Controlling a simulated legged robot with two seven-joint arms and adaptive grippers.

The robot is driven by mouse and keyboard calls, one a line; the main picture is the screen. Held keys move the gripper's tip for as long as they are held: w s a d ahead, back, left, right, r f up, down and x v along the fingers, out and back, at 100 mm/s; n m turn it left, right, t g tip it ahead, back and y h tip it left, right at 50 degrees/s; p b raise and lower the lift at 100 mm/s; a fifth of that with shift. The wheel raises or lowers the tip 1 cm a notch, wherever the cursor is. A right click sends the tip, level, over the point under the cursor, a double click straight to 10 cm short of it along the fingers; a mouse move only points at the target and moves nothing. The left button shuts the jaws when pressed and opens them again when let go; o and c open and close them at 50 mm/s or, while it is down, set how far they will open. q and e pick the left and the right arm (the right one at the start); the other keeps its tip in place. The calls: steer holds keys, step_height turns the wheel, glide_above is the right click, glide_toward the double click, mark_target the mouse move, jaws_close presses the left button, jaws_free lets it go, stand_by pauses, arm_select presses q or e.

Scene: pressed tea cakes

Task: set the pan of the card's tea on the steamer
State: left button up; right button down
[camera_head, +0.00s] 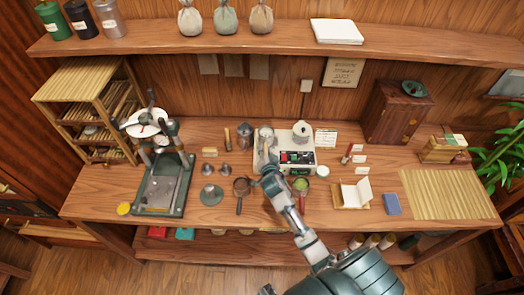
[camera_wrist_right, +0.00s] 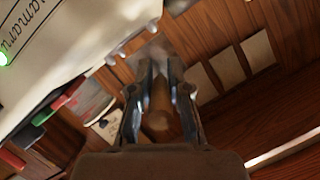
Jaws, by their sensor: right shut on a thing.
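My right gripper (camera_head: 267,168) is at the front left of the white steamer (camera_head: 298,168), which has a dark control panel. In the right wrist view my gripper (camera_wrist_right: 158,90) is shut on a brown wooden handle (camera_wrist_right: 160,120), with a blurred grey metal part beyond it. This looks like the handle of a small metal pan (camera_head: 266,133), which shows past the fingers at the steamer's left side. Whether the pan touches the steamer cannot be told. My left gripper is not in view.
A dark round pan or sieve (camera_head: 241,186) and a bowl of green matter (camera_head: 301,185) lie in front of the steamer. A green press (camera_head: 178,205) stands at the left, a bamboo mat (camera_head: 450,195) lies at the right. A shelf (camera_head: 400,45) runs above the table.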

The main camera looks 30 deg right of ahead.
steer(key=shift+d, duration=0.45)
steer(key=shift+d+f, duration=0.2)
steer(key=shift+d, duration=0.4)
steer(key=shift+a, duration=0.4)
steer(key=shift+a+r, duration=0.25)
steer(key=shift+a, duration=0.75)
steer(key=shift+s+d+f, duration=0.1)
steer(key=shift+d, duration=0.25)
steer(key=shift+d+f, duration=0.1)
steer(key=shift+d, duration=0.1)
steer(key=shift+a, duration=0.5)
steer(key=shift+a+f, duration=0.1)
steer(key=shift+f, duration=0.05)
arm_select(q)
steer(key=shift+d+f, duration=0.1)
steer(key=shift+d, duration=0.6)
